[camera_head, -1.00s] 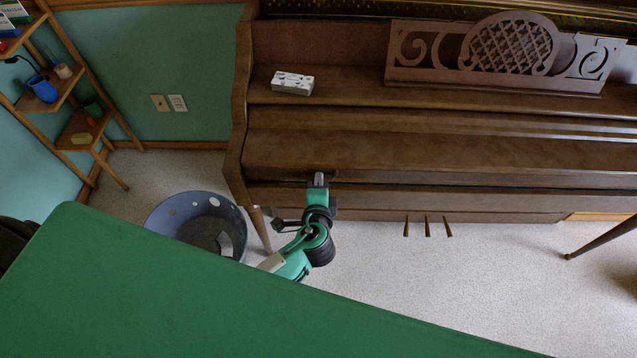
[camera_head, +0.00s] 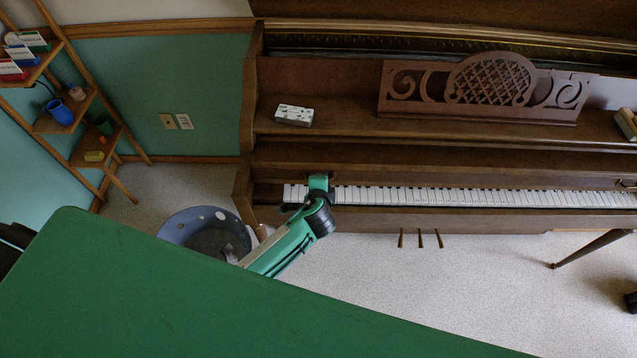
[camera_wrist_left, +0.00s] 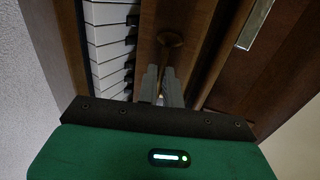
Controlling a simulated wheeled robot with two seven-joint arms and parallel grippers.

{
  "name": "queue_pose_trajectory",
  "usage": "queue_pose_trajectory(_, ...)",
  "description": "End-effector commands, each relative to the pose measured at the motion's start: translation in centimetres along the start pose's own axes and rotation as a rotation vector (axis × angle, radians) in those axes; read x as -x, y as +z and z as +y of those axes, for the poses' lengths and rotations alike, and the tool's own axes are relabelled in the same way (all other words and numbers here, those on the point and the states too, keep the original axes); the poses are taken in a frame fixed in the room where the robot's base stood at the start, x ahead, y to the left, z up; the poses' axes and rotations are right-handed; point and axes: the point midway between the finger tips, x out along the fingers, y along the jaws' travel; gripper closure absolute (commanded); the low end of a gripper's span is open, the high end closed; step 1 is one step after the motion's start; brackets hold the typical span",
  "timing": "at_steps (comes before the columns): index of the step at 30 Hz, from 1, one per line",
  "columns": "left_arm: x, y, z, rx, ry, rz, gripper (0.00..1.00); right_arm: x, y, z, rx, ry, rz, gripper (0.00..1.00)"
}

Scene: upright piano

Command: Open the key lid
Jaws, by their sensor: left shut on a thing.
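The upright piano has a brown wooden key lid (camera_head: 450,180), raised so that a long row of white and black keys (camera_head: 450,196) shows below it. The keys also show at the left of the left wrist view (camera_wrist_left: 108,45). My left gripper (camera_head: 320,180) is at the left part of the lid's front edge, shut on the left lid knob (camera_wrist_left: 170,39). Its fingers hide part of the grip. A second knob (camera_head: 628,183) sits on the lid edge at the far right. My right gripper is not in view.
A grey-blue bin (camera_head: 190,225) stands on the floor beside my left arm, near the piano's left leg. A small white patterned box (camera_head: 294,115) and a carved music stand (camera_head: 490,85) are above the lid. A corner shelf (camera_head: 85,145) stands at the left.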

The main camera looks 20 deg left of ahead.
Motion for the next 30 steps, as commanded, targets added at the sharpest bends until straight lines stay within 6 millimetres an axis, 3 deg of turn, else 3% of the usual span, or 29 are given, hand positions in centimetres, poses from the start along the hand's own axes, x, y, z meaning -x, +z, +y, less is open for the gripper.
queue_pose_trajectory(1,0.0,0.0,-1.5,0.002,0.021,-0.001,1.00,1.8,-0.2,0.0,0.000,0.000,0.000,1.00)
queue_pose_trajectory(3,-0.5,-0.1,-2.2,0.001,0.053,-0.001,1.00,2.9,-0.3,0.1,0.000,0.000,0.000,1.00)
queue_pose_trajectory(12,-3.3,-0.1,-4.6,0.002,0.192,-0.001,1.00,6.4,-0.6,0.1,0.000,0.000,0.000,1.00)
queue_pose_trajectory(22,-6.3,-0.1,-6.3,0.000,0.262,-0.001,1.00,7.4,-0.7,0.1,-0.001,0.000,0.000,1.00)
queue_pose_trajectory(30,-7.5,-0.1,-7.0,0.000,0.262,0.000,1.00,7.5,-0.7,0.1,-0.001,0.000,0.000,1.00)
